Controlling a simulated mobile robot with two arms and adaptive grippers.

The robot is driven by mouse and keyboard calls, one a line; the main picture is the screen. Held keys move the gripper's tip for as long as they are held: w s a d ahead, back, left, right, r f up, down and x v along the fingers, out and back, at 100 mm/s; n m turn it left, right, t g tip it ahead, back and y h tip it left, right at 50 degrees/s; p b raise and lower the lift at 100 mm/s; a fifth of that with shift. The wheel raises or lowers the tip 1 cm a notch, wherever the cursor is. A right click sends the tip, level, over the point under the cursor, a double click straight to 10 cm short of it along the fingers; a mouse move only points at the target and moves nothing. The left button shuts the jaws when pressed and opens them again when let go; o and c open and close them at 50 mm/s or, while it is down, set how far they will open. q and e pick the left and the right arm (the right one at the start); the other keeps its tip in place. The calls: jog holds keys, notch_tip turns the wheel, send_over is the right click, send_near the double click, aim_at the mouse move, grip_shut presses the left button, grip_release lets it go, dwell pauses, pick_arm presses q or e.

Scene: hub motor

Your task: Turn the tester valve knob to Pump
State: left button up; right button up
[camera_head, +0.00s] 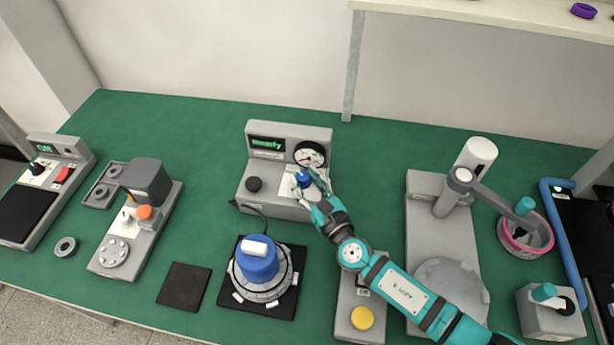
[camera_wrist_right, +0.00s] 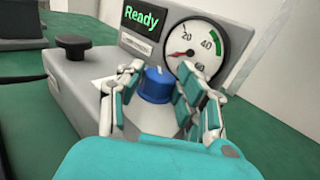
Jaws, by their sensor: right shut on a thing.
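The tester (camera_head: 285,140) is a grey box with a green-lit display, a round dial gauge and a black knob, at the middle of the green table. In the right wrist view its display (camera_wrist_right: 143,17) reads "Ready", and the gauge (camera_wrist_right: 195,50) has a red needle near the low end. The blue valve knob (camera_wrist_right: 156,83) sits on the tester's sloped front; it also shows in the head view (camera_head: 303,177). My right gripper (camera_head: 311,180) is at the knob, its fingers on both sides of it, shut on it. The knob's markings are hidden. My left gripper is not in view.
A blue-topped hub motor (camera_head: 257,262) stands on a black mat in front of the tester. A grey box with a yellow button (camera_head: 362,318) lies below my right arm. A grey press-like fixture (camera_head: 440,240) stands at right. Open green table lies left of the tester.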

jog(key=m+h, duration=0.1)
jog(key=h, duration=0.1)
jog(key=m+t+h+p, duration=0.1)
jog(key=m+h, duration=0.1)
jog(key=shift+s+a+t, duration=0.15)
jog(key=shift+a+t, duration=0.15)
jog(key=shift+a, duration=0.05)
jog(key=shift+a+m+h+b, duration=0.1)
jog(key=shift+m+h+b, duration=0.1)
jog(key=shift+m+h, duration=0.65)
jog(key=shift+a+m+h+b, duration=0.1)
jog(key=shift+m+h+b, duration=0.2)
jog(key=shift+h, duration=0.95)
jog(key=shift+m+h, duration=0.25)
jog(key=shift+h, duration=0.05)
jog(key=o, duration=0.9)
jog(key=s, duration=1.2)
jog(key=shift+a, duration=0.15)
